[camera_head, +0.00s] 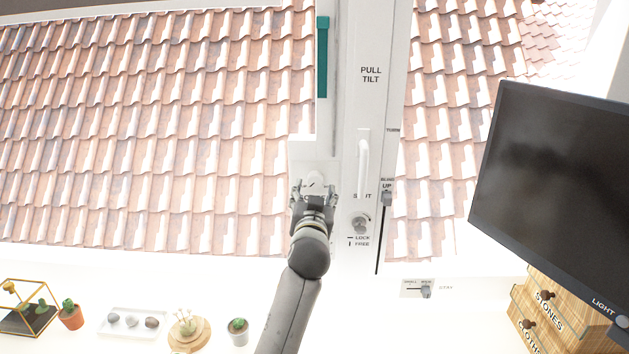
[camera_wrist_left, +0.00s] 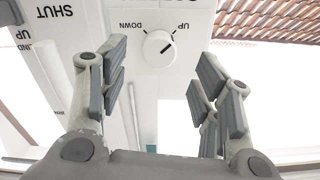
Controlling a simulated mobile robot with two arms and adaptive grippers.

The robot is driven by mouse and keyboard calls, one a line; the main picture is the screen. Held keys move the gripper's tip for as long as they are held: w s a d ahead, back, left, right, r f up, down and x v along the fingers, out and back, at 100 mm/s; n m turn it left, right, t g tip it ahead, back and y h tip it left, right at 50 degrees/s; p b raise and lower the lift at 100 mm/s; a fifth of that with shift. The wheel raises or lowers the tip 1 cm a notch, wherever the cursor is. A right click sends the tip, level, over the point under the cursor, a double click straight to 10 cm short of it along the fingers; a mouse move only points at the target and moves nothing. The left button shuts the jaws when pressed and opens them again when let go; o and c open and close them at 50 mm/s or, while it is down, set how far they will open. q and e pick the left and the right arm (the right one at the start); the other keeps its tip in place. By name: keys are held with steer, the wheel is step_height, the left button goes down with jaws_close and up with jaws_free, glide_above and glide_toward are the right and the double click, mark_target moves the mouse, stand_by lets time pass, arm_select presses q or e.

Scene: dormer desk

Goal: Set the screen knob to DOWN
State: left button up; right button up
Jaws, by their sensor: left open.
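The screen knob (camera_wrist_left: 159,47) is a round white dial on a white panel. In the left wrist view it has a dark pointer line slanting towards the tick beside the UP label (camera_wrist_left: 187,27). The DOWN label (camera_wrist_left: 131,25) is on the other side. My left gripper (camera_wrist_left: 165,85) is open and empty, its fingers spread to either side below the knob in that view. They do not appear to touch it. In the head view the knob (camera_head: 315,180) shows just ahead of my left gripper (camera_head: 313,192). My right gripper is in neither view.
A white pull handle (camera_head: 363,165), a LOCK/FREE knob (camera_head: 361,222) and a slider (camera_head: 387,198) are right of my left gripper. A monitor (camera_head: 555,190) stands at the right. Small plants and a stone tray (camera_head: 133,331) line the lower left.

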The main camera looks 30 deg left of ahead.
mark_target(314, 183)
arm_select(q)
steer(key=shift+p+x, duration=0.75)
steer(key=shift+x, duration=1.95)
steer(key=shift+c, duration=0.5)
steer(key=c, duration=0.9)
